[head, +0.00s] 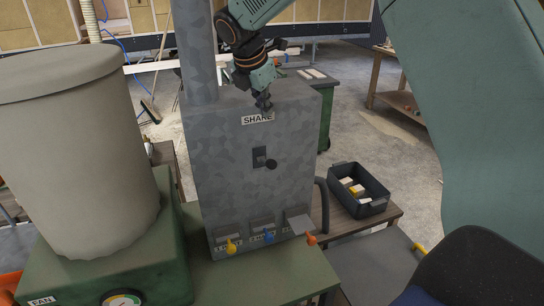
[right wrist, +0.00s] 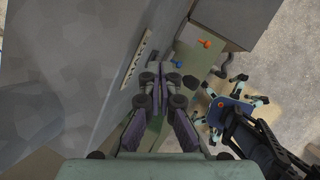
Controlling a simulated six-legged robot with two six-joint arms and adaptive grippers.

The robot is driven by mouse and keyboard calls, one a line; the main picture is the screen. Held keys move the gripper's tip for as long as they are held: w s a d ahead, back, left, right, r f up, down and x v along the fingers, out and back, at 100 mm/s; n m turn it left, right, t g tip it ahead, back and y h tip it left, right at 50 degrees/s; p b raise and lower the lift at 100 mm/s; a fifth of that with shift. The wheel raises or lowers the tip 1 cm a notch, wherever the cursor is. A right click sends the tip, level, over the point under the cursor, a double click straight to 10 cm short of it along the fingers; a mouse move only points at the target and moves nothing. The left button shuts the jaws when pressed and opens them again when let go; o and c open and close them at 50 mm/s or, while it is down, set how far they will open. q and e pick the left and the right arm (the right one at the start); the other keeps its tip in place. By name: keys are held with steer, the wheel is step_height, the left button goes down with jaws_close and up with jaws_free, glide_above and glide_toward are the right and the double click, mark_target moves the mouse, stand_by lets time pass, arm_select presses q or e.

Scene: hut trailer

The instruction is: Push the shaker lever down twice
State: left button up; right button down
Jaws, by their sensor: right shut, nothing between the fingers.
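The shaker is a grey mottled metal cabinet (head: 222,185) with a SHAKE label (head: 258,118) on its front. Below the label is a dark slot plate (head: 259,156) with the shaker lever, whose black round knob (head: 271,164) sticks out from the front. The knob also shows in the right wrist view (right wrist: 190,82), just beyond and right of the fingertips. My right gripper (head: 264,102) is shut and empty, pointing down in front of the cabinet's top edge, above the label and the knob. It appears apart from the knob. My left gripper is not in view.
Below the lever are chutes with orange (head: 311,239), blue (head: 268,237) and yellow (head: 231,246) knobs. A large beige drum (head: 80,150) stands left on a green base. A black bin (head: 340,197) with small blocks sits right. Space in front of the lever looks clear.

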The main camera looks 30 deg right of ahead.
steer(key=b, duration=0.5)
glide_above(267, 161)
steer(key=w, duration=0.2)
step_height(267, 161, down, 7)
steer(key=shift+s+d+f+b, duration=0.4)
steer(key=shift+d+f+b, duration=0.05)
steer(key=shift+d+f, duration=0.1)
steer(key=shift+s+a, duration=0.1)
steer(key=shift+s, duration=0.15)
steer(key=shift+a, duration=0.1)
steer(key=shift+w, duration=0.15)
steer(key=shift+w+f, duration=0.1)
